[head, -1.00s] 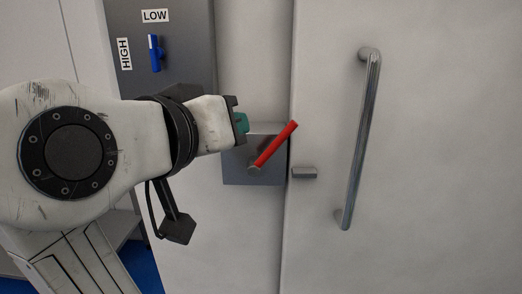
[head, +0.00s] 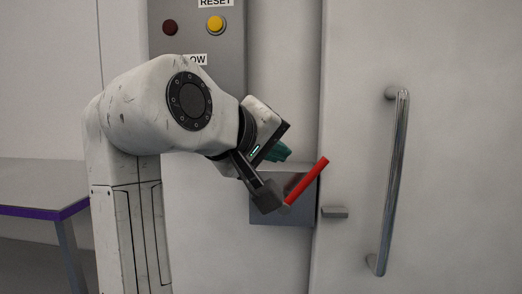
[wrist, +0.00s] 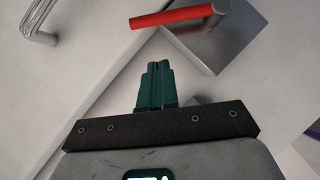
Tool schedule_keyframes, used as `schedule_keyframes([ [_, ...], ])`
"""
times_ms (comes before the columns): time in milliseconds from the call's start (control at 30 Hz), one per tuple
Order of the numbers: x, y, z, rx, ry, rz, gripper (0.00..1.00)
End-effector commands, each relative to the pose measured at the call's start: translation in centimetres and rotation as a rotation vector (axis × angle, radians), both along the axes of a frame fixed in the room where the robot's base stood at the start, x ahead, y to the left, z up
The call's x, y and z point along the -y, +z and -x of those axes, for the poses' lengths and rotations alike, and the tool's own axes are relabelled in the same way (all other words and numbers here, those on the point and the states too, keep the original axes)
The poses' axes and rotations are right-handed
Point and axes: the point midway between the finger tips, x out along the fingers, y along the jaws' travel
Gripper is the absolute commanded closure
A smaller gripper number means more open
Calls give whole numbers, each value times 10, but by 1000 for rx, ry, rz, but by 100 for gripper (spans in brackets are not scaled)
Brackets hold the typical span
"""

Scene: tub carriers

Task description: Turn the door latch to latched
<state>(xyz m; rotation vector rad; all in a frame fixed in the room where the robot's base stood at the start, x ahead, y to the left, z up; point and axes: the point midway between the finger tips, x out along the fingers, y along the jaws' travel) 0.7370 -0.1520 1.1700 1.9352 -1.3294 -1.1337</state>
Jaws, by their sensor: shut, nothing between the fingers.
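The door latch has a red lever (head: 308,180) on a grey metal box (head: 292,216) fixed to the frame beside the door (head: 445,150). The lever slants up and to the right from its pivot, its tip over the door's edge. A small grey catch block (head: 335,212) sits on the door, below the tip. My gripper (head: 284,153) is just above and left of the lever, apart from it. In the wrist view my gripper's green fingers (wrist: 155,72) are together and empty, with the red lever (wrist: 180,15) beyond their tips. My wrist hides part of the box.
A long vertical metal handle (head: 393,180) stands out from the door to the right. Above my arm is a grey control panel (head: 231,35) with a dark red and a yellow button (head: 215,24). A table with a purple edge (head: 45,208) stands at the left.

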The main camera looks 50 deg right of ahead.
Motion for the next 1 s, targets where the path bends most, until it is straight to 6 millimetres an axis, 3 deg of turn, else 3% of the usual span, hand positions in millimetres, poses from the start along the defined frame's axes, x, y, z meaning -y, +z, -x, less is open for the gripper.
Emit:
schedule_keyframes([
  [100,22,-10,-3,0,-2,0,100],
  [300,38,-26,11,2,-1,1,100],
  [1000,51,-31,17,15,-2,-11,100],
])
